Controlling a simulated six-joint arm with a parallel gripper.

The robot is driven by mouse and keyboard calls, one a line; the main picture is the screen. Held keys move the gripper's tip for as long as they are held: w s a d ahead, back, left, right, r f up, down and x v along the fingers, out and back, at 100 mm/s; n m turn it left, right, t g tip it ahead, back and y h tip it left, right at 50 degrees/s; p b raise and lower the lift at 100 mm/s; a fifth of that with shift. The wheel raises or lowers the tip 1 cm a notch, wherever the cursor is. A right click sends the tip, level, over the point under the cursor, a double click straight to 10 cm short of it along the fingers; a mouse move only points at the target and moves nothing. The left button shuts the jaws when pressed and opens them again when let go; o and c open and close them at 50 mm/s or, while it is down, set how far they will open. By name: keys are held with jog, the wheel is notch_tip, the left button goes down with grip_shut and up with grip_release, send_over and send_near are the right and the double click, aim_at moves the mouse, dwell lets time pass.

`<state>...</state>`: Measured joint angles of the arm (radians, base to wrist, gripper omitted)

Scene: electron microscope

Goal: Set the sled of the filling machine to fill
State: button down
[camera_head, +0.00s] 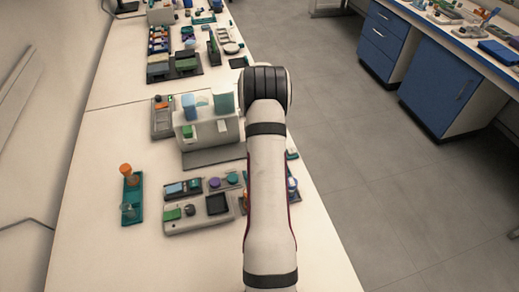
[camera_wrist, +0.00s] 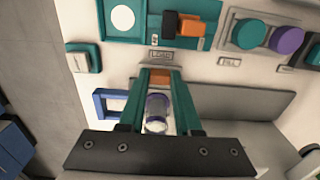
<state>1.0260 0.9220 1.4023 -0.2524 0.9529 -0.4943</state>
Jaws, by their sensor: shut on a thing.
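In the wrist view my gripper (camera_wrist: 161,74) has its two teal fingers closed on an orange block (camera_wrist: 160,77), which looks like the grip of the sled. The block is just below the LOAD label (camera_wrist: 161,55) on the pale machine face. The FILL label (camera_wrist: 229,61) is to the right of it. A clear vial with a purple band (camera_wrist: 156,112) shows between the fingers; whether they touch it I cannot tell. In the head view my arm hides the gripper and the sled.
Above the labels are a teal panel with an orange and black switch (camera_wrist: 185,27) and teal (camera_wrist: 250,33) and purple (camera_wrist: 287,40) knobs. A blue frame (camera_wrist: 110,103) is left of my gripper. In the head view, a pale device (camera_head: 206,130) and an orange-capped teal rack (camera_head: 131,198) stand left of my arm.

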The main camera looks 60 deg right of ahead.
dwell(0.7)
jog(key=w+a, duration=0.7)
jog(key=shift+w, duration=0.1)
jog(key=c, duration=0.6)
grip_release()
jog(key=shift+r, duration=0.1)
notch_tip(320, 180, up, 16)
jog(key=shift+f, duration=0.2)
